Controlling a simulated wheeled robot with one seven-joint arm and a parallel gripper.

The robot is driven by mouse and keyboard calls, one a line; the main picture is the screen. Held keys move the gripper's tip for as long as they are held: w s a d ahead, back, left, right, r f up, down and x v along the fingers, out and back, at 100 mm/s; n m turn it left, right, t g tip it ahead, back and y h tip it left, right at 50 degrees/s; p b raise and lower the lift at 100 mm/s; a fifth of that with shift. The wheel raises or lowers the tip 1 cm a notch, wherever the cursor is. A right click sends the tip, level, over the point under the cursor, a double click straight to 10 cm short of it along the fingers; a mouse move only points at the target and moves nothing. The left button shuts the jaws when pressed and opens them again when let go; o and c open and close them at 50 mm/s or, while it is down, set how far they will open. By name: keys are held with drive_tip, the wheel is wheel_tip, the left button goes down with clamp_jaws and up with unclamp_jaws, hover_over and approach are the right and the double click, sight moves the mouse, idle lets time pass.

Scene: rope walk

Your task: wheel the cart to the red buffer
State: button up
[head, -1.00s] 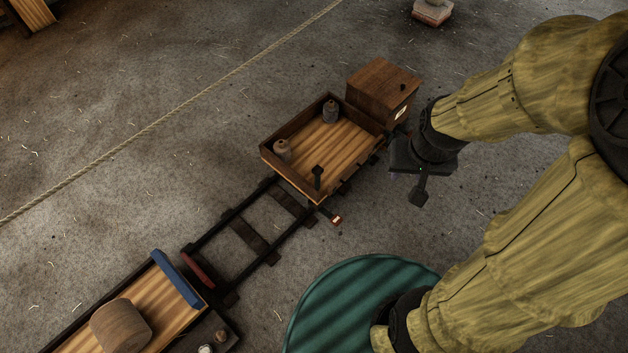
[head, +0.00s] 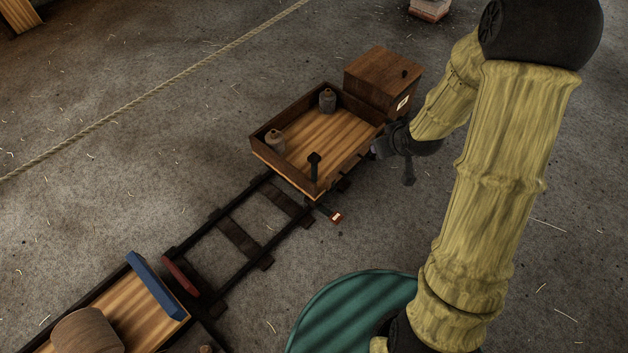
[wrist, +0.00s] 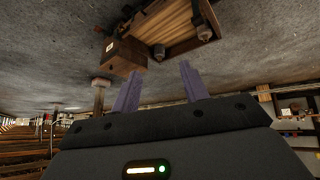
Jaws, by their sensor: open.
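The cart (head: 318,139) is a shallow wooden tray with dark sides on a short track, at its upper right end. The red buffer (head: 181,275) is a rounded red bar across the track's lower left end, well apart from the cart. My gripper (head: 376,150) is at the cart's right side, near its corner by a brown box; the arm's end partly hides it, and I cannot tell whether it touches the cart. In the wrist view my gripper (wrist: 158,84) shows two spread purple fingers with nothing between them. The cart (wrist: 178,28) is beyond them, inverted.
Small weights (head: 327,101) and a dark peg (head: 314,166) stand in the cart. The brown box (head: 384,79) adjoins its far end. A red-and-white marker (head: 337,217) is beside the track. A tray with a blue edge (head: 157,285) lies beyond the buffer. A rope crosses the floor.

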sight(316, 172)
drive_tip(key=w+a+f+n+t+y+b, duration=0.1)
drive_tip(key=w+a+f+t+y+b, duration=0.1)
drive_tip(key=f+b, duration=0.7)
drive_tip(key=w+a+f+n+t+y+b, duration=0.1)
drive_tip(key=w+a+f+t+y+b, duration=0.1)
drive_tip(key=f+b, duration=0.7)
drive_tip(key=w+a+f+n+t+y+b, duration=0.1)
drive_tip(key=a+f+y+b, duration=0.3)
drive_tip(key=f, duration=1.8)
drive_tip(key=w+t+y+b, duration=0.1)
drive_tip(key=y+b, duration=0.1)
drive_tip(key=b, duration=0.3)
drive_tip(key=shift+w, duration=0.25)
drive_tip(key=shift+a+r, duration=0.1)
drive_tip(key=b+x, duration=0.3)
drive_tip(key=x, duration=0.5)
drive_tip(key=b+x, duration=0.4)
drive_tip(key=x, duration=0.5)
drive_tip(key=shift+w+b, duration=0.1)
drive_tip(key=shift+b, duration=0.2)
drive_tip(key=shift+w+r, duration=0.15)
drive_tip(key=shift+w, duration=0.05)
